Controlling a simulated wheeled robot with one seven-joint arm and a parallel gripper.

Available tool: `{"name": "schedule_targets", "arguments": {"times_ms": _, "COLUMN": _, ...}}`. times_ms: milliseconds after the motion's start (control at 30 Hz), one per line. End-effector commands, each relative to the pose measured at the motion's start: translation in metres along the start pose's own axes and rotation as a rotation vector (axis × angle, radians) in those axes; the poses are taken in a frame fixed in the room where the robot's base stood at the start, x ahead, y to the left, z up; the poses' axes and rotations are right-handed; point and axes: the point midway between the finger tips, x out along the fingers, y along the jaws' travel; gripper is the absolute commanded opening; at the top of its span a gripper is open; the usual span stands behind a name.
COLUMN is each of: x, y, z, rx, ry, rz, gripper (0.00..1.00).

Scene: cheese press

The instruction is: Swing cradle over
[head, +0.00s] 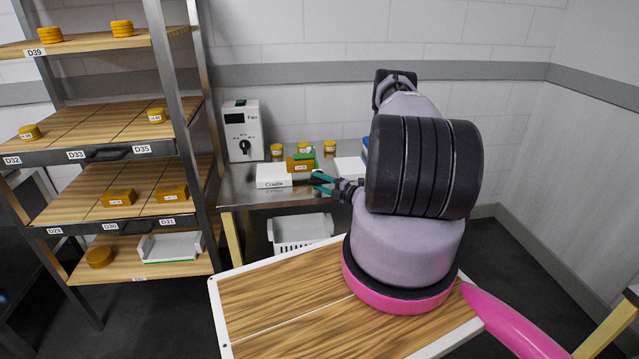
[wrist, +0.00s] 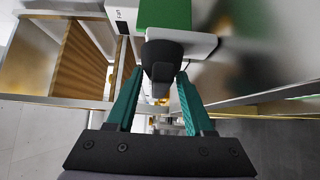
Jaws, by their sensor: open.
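The white cradle (head: 273,178), with its name on the front, sits on the steel bench in the head view. An orange block with a label (head: 297,165) is at its back right, and a green piece (head: 311,154) shows beside the block. My gripper (head: 320,181) has teal fingers and is at the cradle's right side, near the bench front. In the wrist view its open fingers (wrist: 160,82) are on either side of a dark rounded handle (wrist: 162,52), close to the tips. Whether they touch it, I cannot tell. A green surface (wrist: 165,14) lies behind the handle.
A white machine with a dial (head: 241,131) stands at the bench's back left. Several yellow cheeses (head: 330,147) line the bench back. A white box (head: 349,168) is right of my gripper. A shelf rack (head: 105,127) stands left; a white basket (head: 300,231) is below the bench.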

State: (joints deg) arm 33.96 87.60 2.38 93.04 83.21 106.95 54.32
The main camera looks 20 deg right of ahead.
Motion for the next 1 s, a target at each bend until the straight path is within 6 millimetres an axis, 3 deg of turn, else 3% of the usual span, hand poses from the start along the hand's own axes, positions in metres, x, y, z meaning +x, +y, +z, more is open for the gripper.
{"name": "schedule_targets", "arguments": {"times_ms": 100, "x": -0.0002, "y": 0.0, "z": 0.0, "rx": 0.0, "ry": 0.0, "rz": 0.0, "gripper": 0.53}}
{"name": "schedule_targets", "arguments": {"times_ms": 133, "x": -0.0002, "y": 0.0, "z": 0.0, "rx": 0.0, "ry": 0.0, "rz": 0.0, "gripper": 0.45}}
{"name": "schedule_targets", "arguments": {"times_ms": 233, "x": -0.0003, "y": 0.0, "z": 0.0001, "rx": -0.001, "ry": 0.0, "rz": 0.0, "gripper": 0.07}}
{"name": "schedule_targets", "arguments": {"times_ms": 267, "x": -0.0003, "y": 0.0, "z": 0.0001, "rx": -0.001, "ry": 0.0, "rz": 0.0, "gripper": 0.0}}
{"name": "schedule_targets", "arguments": {"times_ms": 1000, "x": -0.0006, "y": 0.0001, "z": 0.0003, "rx": -0.001, "ry": 0.0, "rz": 0.0, "gripper": 0.0}}
